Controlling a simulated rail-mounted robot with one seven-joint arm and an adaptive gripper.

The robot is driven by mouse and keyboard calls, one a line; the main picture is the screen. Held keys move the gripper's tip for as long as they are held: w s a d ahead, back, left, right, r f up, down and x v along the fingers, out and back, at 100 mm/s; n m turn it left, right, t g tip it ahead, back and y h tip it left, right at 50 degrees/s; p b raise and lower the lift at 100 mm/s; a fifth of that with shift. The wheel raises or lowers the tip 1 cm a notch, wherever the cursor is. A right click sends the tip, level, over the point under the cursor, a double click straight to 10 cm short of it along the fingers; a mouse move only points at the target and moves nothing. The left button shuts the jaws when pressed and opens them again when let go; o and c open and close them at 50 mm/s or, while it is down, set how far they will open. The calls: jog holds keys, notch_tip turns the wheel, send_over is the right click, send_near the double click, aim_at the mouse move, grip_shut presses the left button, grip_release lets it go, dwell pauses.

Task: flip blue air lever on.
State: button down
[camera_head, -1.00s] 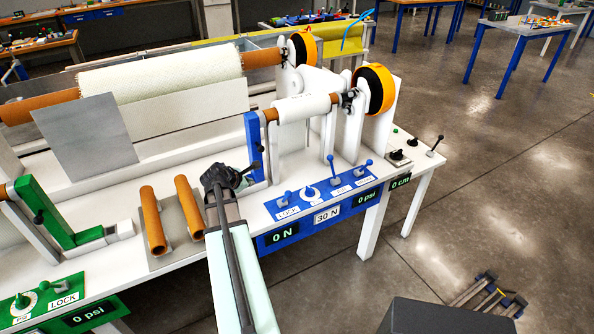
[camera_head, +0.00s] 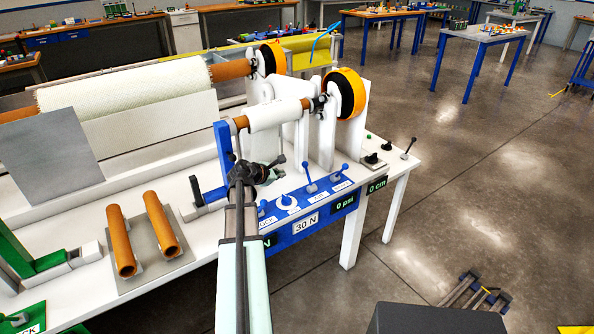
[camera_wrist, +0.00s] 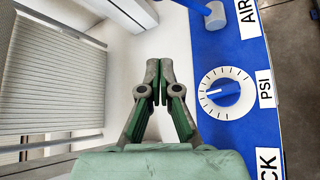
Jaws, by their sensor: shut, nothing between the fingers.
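The blue control panel (camera_head: 300,228) runs along the front edge of the white bench.
Another blue-tipped lever (camera_head: 342,171) stands right of the air lever. The LOCK lever (camera_head: 262,207) and PSI dial (camera_head: 288,201) lie to its left. A white roller (camera_head: 275,115) and blue upright (camera_head: 224,155) stand behind. Two brown tubes (camera_head: 160,224) lie on the left.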

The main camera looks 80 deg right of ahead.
aim_at(308, 175)
jog(key=p+x, duration=0.2)
jog(key=x, duration=0.7)
jog(key=shift+s+d+f, duration=0.1)
jog(key=shift+d, duration=0.25)
jog(key=shift+s+a+r+p, duration=0.1)
jog(key=shift+s+r+p, duration=0.3)
jog(key=shift+s+r, duration=0.25)
jog(key=shift+s+a+r+p, duration=0.15)
jog(key=shift+s+r+p, duration=0.25)
jog(key=shift+r, duration=0.4)
jog(key=shift+s+r, duration=0.1)
jog(key=shift+a+b, duration=0.1)
jog(key=shift+b, duration=0.25)
